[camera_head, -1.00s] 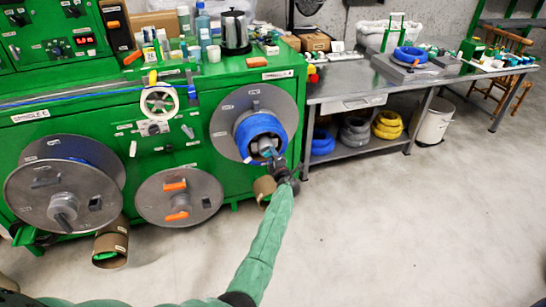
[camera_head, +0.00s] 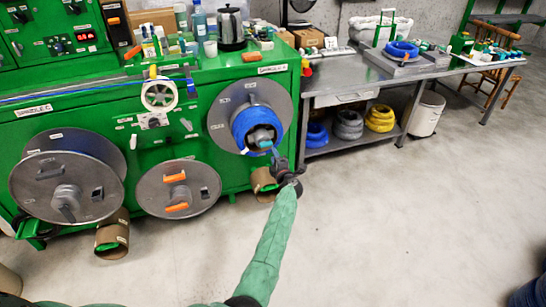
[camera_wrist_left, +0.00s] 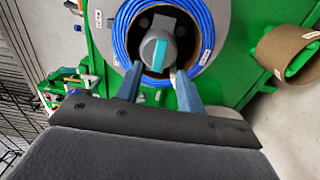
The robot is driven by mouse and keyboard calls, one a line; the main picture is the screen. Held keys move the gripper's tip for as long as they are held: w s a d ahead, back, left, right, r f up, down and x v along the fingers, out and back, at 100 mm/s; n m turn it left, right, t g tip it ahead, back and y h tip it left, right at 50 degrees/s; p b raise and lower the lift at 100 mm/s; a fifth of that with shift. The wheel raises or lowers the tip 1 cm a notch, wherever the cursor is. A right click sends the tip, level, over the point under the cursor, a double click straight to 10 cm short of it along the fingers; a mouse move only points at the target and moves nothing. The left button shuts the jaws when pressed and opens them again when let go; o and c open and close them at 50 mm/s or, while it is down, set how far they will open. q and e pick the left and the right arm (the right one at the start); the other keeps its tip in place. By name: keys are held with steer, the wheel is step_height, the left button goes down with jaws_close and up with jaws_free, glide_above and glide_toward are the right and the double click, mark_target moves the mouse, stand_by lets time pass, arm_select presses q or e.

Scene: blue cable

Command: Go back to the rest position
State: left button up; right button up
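The blue cable coil (camera_head: 239,128) sits on the right-hand grey reel (camera_head: 219,112) on the green machine's front. In the left wrist view the coil (camera_wrist_left: 121,35) rings a grey hub (camera_wrist_left: 150,45) with a teal lever. My left gripper (camera_head: 275,151) is in front of the reel, just below and right of the hub. In the left wrist view its two blue fingers (camera_wrist_left: 158,82) are spread apart, with nothing seen held between them. They appear in front of the hub; whether they touch it is hard to tell. My right gripper is in neither view.
A workbench (camera_head: 345,80) stands to the right, with blue, grey and yellow coils (camera_head: 380,118) on its lower shelf. Cardboard tubes (camera_head: 112,240) lie below the machine. The floor (camera_head: 400,220) on the right is mostly clear. Something dark blue (camera_head: 530,292) shows at the lower right edge.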

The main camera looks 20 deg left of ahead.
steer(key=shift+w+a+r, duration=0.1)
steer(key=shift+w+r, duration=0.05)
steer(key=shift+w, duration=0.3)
